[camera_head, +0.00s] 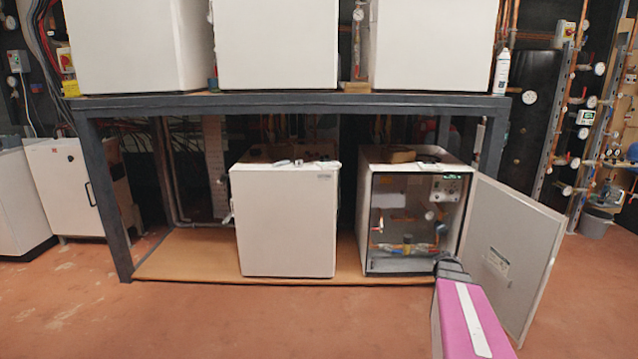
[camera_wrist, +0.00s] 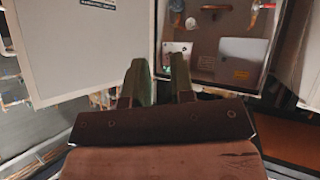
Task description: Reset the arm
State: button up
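My arm reaches in from the lower right of the head view, and my gripper (camera_head: 450,264) is in front of the lower right corner of the open heat pump (camera_head: 368,220), near its door's hinge side. The door (camera_head: 512,255) is swung wide open to the right. In the wrist view, my gripper (camera_wrist: 160,72) shows two dark fingers with a gap between them and nothing held. That view appears turned over: the door (camera_wrist: 85,50) is at the left and the heat pump's interior (camera_wrist: 205,65) at the upper right. Any contact with the door cannot be told.
A closed white unit (camera_head: 284,222) stands left of the open one, under a dark metal bench frame (camera_head: 290,102). More white units stand on the bench top. Pipes and gauges line the right wall. The red floor (camera_head: 200,320) in front is clear.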

jog(key=s+a+n+g+y, duration=0.1)
jog(key=s+a+g+y, duration=0.1)
jog(key=s+a, duration=0.5)
jog(key=s+a+f+n+g+y, duration=0.1)
jog(key=s+a+g, duration=0.3)
jog(key=s+a, duration=0.4)
jog(key=s+a+f+n+g+y, duration=0.1)
jog(key=s+a, duration=0.6)
jog(key=a, duration=0.9)
jog(key=g+y, duration=0.1)
jog(key=g, duration=0.1)
jog(key=shift+s+a+f+n+g+y, duration=0.2)
jog(key=shift+a+n+g+y, duration=0.1)
jog(key=shift+a+g+y, duration=0.1)
jog(key=shift+w+d, duration=0.1)
jog(key=shift+d, duration=0.05)
